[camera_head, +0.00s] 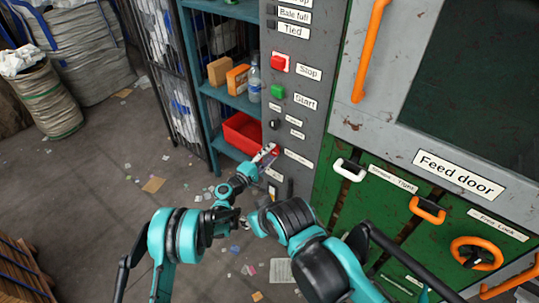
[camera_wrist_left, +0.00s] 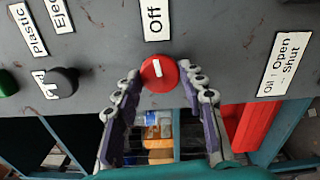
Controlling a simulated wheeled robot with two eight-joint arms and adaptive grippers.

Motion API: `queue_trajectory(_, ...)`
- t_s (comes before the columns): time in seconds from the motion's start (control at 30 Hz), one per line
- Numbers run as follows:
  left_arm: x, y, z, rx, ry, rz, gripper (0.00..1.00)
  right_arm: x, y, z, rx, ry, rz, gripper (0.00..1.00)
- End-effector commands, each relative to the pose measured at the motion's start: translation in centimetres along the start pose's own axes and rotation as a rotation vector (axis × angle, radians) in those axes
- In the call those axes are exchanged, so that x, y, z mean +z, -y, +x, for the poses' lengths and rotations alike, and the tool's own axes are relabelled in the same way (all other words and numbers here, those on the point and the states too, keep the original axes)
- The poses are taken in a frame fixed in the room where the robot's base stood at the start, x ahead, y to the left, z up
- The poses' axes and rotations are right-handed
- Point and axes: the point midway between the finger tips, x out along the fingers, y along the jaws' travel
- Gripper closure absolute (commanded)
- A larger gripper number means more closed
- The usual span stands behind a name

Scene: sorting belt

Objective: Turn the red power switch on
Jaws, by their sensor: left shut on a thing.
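The red power switch (camera_wrist_left: 158,73) is a round red knob with a short white mark on the grey panel, in the left wrist view. Its white mark points roughly toward the "Off" label (camera_wrist_left: 153,18) above it. My left gripper (camera_wrist_left: 159,76) is shut on the knob, one finger on each side. In the head view my left gripper (camera_head: 266,154) is at the panel's lower left edge and mostly covers the switch. My right gripper cannot be made out; only parts of that arm show.
Above on the panel are a red stop button (camera_head: 280,62), a green start button (camera_head: 277,91) and a black knob (camera_head: 275,124). A shelf with a red bin (camera_head: 243,133) stands left. The green feed door with orange handles (camera_head: 428,209) is right. Scraps litter the floor.

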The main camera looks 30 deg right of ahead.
Motion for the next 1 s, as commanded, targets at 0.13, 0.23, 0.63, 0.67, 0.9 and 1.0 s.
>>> queue_trajectory(0.13,0.00,0.01,0.02,0.000,0.000,0.070,0.89,0.00,0.00,0.00,0.000,0.000,0.000,0.60)
queue_trajectory(0.23,0.00,0.01,0.02,0.000,0.000,0.105,0.89,0.00,0.00,0.00,0.000,0.000,0.000,0.60)
queue_trajectory(0.63,0.01,0.01,0.03,0.000,0.000,0.148,0.89,0.00,0.00,0.00,0.000,0.000,0.000,0.60)
queue_trajectory(0.67,0.01,0.01,0.03,0.000,0.000,0.148,0.89,0.00,0.00,0.00,0.000,0.000,0.000,0.60)
queue_trajectory(0.9,0.02,0.01,0.03,0.000,0.000,0.147,0.49,0.00,0.00,0.00,0.000,0.000,0.000,0.60)
queue_trajectory(1.0,0.02,0.01,0.02,0.000,0.000,0.146,0.38,0.00,0.00,0.00,0.000,0.000,0.000,0.60)
